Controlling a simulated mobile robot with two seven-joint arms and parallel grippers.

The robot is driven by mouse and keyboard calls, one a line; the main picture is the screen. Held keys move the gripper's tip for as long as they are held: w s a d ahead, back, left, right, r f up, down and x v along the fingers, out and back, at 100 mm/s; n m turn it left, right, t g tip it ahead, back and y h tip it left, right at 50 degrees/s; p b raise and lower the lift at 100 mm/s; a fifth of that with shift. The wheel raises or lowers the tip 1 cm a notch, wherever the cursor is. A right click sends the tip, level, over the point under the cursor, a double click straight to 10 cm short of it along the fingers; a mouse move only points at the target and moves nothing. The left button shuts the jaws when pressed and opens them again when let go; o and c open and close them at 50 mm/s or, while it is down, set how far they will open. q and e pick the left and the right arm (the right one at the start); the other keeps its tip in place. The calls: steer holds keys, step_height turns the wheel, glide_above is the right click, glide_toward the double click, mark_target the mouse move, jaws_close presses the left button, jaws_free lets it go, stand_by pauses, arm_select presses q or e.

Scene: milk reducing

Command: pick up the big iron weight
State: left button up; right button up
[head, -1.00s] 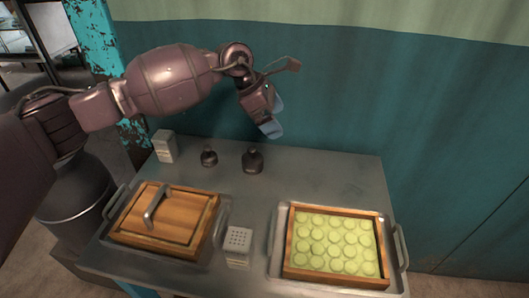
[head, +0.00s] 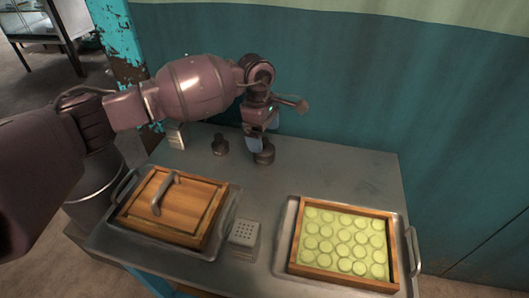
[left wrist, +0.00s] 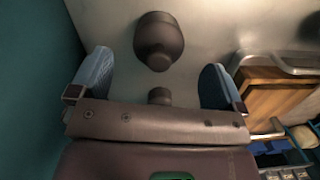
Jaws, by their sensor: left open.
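The big iron weight (head: 264,155) is dark and stands upright on the grey metal table, near the back. My left gripper (head: 256,142) points down at it, its bluish fingertips overlapping the weight's upper left part in the head view. Contact cannot be told there. In the left wrist view the open fingers (left wrist: 155,82) stand wide apart. The big weight (left wrist: 158,42) shows ahead of them, not closed in by them. A smaller dark weight (head: 219,146) stands to the left; in the wrist view it (left wrist: 159,96) is partly hidden by my gripper's body. My right gripper is out of view.
A lidded wooden box (head: 170,207) sits in a metal tray at front left. A wooden frame (head: 296,246) with pale green discs sits in another tray at right. A box grater-like block (head: 243,236) stands between. A pale block (head: 176,137) is at back left. The teal wall (head: 340,90) is close behind.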

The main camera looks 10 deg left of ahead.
mark_target(264, 139)
arm_select(q)
steer(key=shift+f, duration=0.25)
steer(key=f, duration=0.4)
steer(key=shift+d+f+b, duration=0.2)
steer(key=shift+f+b, duration=0.1)
steer(key=shift+b, duration=0.1)
steer(key=shift+r, duration=0.1)
steer(key=shift+c, duration=0.8)
steer(key=c, duration=1.5)
steer(key=shift+r, duration=0.1)
steer(key=shift+r, duration=0.1)
